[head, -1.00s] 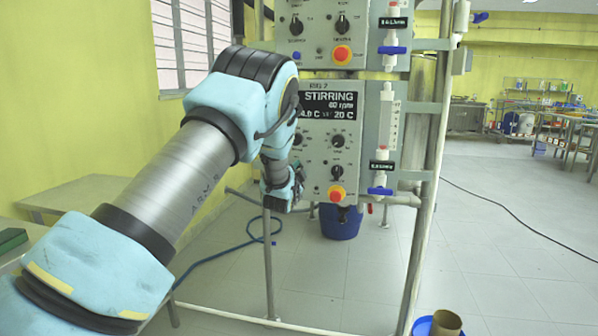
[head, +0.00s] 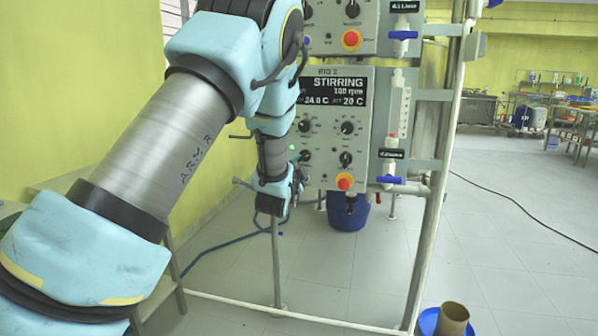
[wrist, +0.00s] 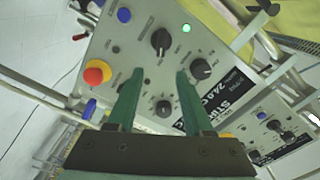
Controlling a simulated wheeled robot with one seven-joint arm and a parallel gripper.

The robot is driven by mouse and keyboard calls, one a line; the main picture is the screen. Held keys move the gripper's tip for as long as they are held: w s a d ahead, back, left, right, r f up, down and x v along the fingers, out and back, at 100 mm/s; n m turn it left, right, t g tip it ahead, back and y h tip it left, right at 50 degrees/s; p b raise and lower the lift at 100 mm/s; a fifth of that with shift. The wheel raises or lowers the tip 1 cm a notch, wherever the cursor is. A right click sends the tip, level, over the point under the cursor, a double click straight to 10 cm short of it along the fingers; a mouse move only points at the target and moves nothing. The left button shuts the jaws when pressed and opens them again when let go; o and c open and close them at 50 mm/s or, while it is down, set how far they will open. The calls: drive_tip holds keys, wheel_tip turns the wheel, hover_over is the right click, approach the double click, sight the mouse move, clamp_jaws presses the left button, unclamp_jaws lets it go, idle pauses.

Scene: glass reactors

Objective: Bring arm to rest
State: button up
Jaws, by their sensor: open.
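My gripper (head: 298,182) is in front of the lower left part of the grey stirring control panel (head: 372,130), partly hidden by my wrist in the head view. In the wrist view, my gripper's two green fingers (wrist: 160,75) are apart with nothing between them. A dark knob (wrist: 160,40) shows beyond the gap, and another knob (wrist: 201,68) lies just right of the right fingertip. I cannot tell whether the fingers touch the panel. A green light (wrist: 187,28) is lit on the panel. A red button with a yellow base (wrist: 97,73) is left of the fingers.
A second panel (head: 372,15) hangs above. Valves with blue handles (head: 391,179) and metal frame posts (head: 433,200) stand right of the panel. A blue bucket (head: 347,215) is below. A brown cylinder (head: 452,320) stands at front right. Open floor lies to the right.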

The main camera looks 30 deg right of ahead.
drive_tip(key=shift+s+a, duration=0.45)
drive_tip(key=w+a+n+g+y+p, duration=0.1)
drive_tip(key=a+n+g+y+p, duration=0.25)
drive_tip(key=a, duration=0.95)
drive_tip(key=w+a+n+y+p, duration=0.2)
drive_tip(key=a+n+y, duration=0.4)
drive_tip(key=a, duration=0.6)
drive_tip(key=s+a+r+n+g+y+p, duration=0.2)
drive_tip(key=s+a+n+g, duration=0.6)
drive_tip(key=s+a, duration=1.3)
drive_tip(key=n+p, duration=0.2)
drive_tip(key=shift+s+r+p, duration=0.15)
drive_tip(key=shift+s+p, duration=0.15)
drive_tip(key=shift+p, duration=0.05)
drive_tip(key=shift+y, duration=0.25)
